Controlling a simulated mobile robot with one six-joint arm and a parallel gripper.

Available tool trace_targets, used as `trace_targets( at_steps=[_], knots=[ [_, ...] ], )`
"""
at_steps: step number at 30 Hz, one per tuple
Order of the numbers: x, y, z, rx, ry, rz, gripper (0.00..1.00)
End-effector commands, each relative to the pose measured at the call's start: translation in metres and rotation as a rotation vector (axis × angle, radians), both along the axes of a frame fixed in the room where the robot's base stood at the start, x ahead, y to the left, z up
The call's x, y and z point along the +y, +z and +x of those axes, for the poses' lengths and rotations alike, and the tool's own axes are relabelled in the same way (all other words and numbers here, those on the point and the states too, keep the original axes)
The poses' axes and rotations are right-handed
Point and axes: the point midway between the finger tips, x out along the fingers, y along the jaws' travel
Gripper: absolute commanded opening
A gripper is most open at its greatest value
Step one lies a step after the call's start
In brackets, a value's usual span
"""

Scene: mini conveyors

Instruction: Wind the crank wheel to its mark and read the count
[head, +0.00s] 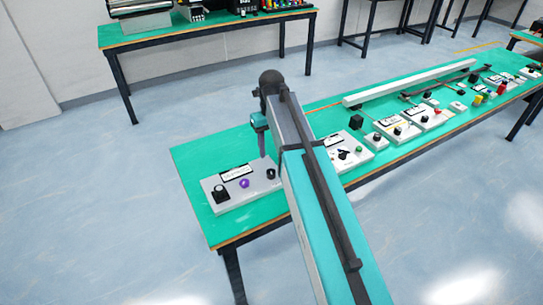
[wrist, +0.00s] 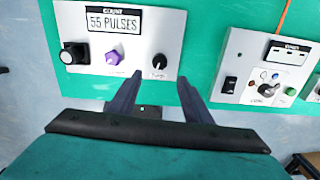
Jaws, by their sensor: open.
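A light grey panel (wrist: 72,18) on the green bench carries a count display (wrist: 113,21) reading 55 PULSES. Below the display are a black round knob (wrist: 74,55) on the left, a purple lobed knob (wrist: 113,57) in the middle and a black pointer knob (wrist: 159,61) on the right. I cannot tell for certain which is the crank wheel; the small labels are unreadable. My gripper (wrist: 160,76) is open and empty, its fingertips appearing just below the pointer knob. In the head view the panel (head: 222,205) lies at the bench's near left end, with my arm hiding its right edge.
A second panel (wrist: 232,60) with a rocker switch, lever and green button stands to the right, apart from the first. More panels and small blocks line the green bench (head: 195,155) to the right. Another bench (head: 150,38) stands behind, across open floor.

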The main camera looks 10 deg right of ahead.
Motion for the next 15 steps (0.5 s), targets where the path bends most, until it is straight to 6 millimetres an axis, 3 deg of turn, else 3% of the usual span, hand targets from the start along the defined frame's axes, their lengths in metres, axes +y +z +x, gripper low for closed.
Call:
trace_targets(
  at_steps=[6,15],
  knots=[
    [0.000,0.019,0.001,-0.001,0.000,0.000,0.45],
    [0.000,0.025,0.001,-0.001,0.000,0.000,0.45]
  ],
)
